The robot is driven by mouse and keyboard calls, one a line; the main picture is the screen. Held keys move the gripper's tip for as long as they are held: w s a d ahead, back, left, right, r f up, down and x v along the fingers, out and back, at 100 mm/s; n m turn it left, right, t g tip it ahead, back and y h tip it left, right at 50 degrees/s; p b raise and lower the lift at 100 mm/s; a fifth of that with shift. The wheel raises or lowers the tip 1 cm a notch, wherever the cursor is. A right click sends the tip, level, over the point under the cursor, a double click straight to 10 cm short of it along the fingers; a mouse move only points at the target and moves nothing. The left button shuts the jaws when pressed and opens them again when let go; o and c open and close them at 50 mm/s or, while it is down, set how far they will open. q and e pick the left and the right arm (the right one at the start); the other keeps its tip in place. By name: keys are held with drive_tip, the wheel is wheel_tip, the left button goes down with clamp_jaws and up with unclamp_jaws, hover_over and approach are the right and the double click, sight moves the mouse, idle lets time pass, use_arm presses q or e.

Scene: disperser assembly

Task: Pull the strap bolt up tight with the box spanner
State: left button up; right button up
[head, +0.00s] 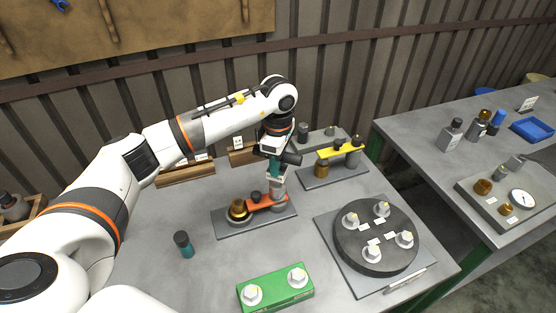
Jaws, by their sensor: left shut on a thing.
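My left gripper (273,154) points down over the middle of the table. It is shut on a teal-handled tool, which looks like the box spanner (275,169). The spanner's lower end stands upright over the right end of an orange strap (262,203). The strap bolt is hidden there, so I cannot tell how far the spanner is seated. The strap lies on a grey base plate (232,228), with a brass round part (238,211) at its left end and a dark knob in its middle. My right gripper is not in view.
A similar fixture with a yellow strap (340,152) stands behind right. A dark disc (349,235) with several bolts is at right, a green block (275,290) in front. A second table (420,145) is at right.

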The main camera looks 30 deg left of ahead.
use_arm(q)
drive_tip(key=shift+f, duration=0.25)
drive_tip(key=shift+f+b, duration=0.55)
drive_tip(key=shift+b, duration=0.15)
drive_tip(key=m, duration=0.3)
drive_tip(key=shift+m, duration=0.4)
drive_tip(key=m, duration=0.3)
drive_tip(key=shift+m, duration=0.3)
drive_tip(key=m, duration=0.7)
drive_tip(key=shift+s+a, duration=0.1)
drive_tip(key=shift+n, duration=0.4)
